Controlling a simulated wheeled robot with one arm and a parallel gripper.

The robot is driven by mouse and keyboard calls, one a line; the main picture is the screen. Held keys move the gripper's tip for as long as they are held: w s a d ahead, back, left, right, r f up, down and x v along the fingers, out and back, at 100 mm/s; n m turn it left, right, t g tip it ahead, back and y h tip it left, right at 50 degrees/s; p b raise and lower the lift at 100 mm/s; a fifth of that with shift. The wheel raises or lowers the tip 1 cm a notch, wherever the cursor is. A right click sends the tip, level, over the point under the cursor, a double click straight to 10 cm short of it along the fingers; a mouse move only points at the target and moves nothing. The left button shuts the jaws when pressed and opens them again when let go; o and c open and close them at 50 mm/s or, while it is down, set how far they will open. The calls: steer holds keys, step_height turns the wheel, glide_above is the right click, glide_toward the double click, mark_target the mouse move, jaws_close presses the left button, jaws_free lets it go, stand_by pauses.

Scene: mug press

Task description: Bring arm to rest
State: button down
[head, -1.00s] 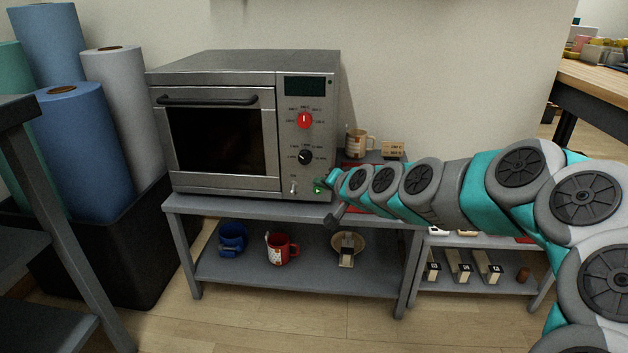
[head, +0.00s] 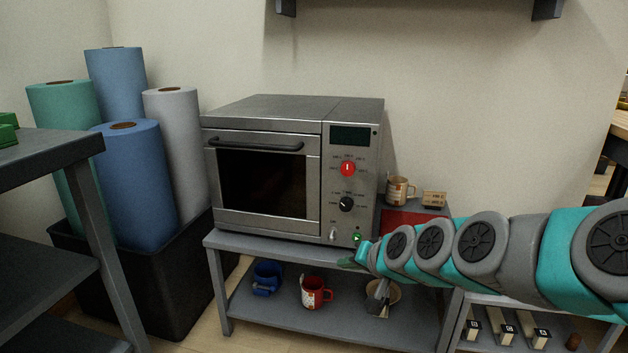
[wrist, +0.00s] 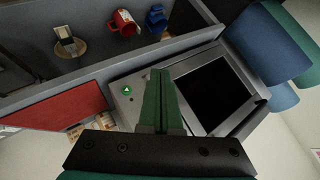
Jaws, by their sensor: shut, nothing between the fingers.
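My gripper (head: 352,262) is at the front right lower corner of the oven, by the control panel. The wrist view shows its two green fingers (wrist: 160,100) together and empty. The steel oven (head: 262,218) stands on a grey table, its door shut and its window dark. I cannot tell whether the fingertips touch the oven. My arm reaches in from the right in the head view.
A beige mug (head: 399,191) and a small box (head: 433,199) stand right of the oven by a red mat (head: 400,221). A blue mug (head: 267,278) and a red mug (head: 315,293) are on the lower shelf (head: 265,312). Rolls (head: 135,185) stand in a black bin at left.

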steer(key=s+d+n+g+h+p, duration=0.1)
steer(key=s+g, duration=0.4)
steer(key=s, duration=1.3)
steer(key=s+d+n+g+h+p, duration=0.2)
steer(key=s+g, duration=0.4)
steer(key=s, duration=1.2)
steer(key=shift+d+f+n+h+p, duration=0.25)
steer(key=shift+f+n+h+p, duration=0.25)
steer(key=shift+h+p, duration=0.5)
steer(key=c, duration=1.6)
jaws_free()
